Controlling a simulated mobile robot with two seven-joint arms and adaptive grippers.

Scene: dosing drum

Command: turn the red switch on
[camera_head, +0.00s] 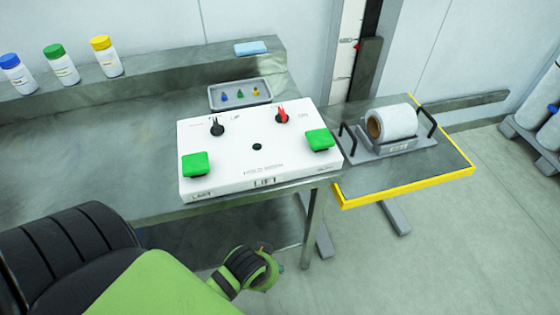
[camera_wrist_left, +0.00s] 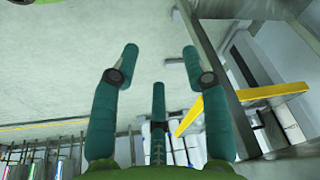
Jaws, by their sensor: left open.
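The red switch (camera_head: 282,115) is a small red knob at the back right of a white control box (camera_head: 258,178). A small label that seems to read ON is just to its right. The knob's exact setting is too small to tell. My left gripper (camera_head: 265,270) is in front of and below the box, apart from the switch, in the head view. In the left wrist view its teal fingers (camera_wrist_left: 160,56) are spread open with nothing between them. The switch does not show in that view. My right gripper is not in view.
The box also has a black knob (camera_head: 217,128) and green buttons at left (camera_head: 195,165) and right (camera_head: 319,140). A tray (camera_head: 240,94) with small coloured pieces stands behind it. A yellow-edged platform (camera_head: 448,182) holding a white roll (camera_head: 397,122) is at right.

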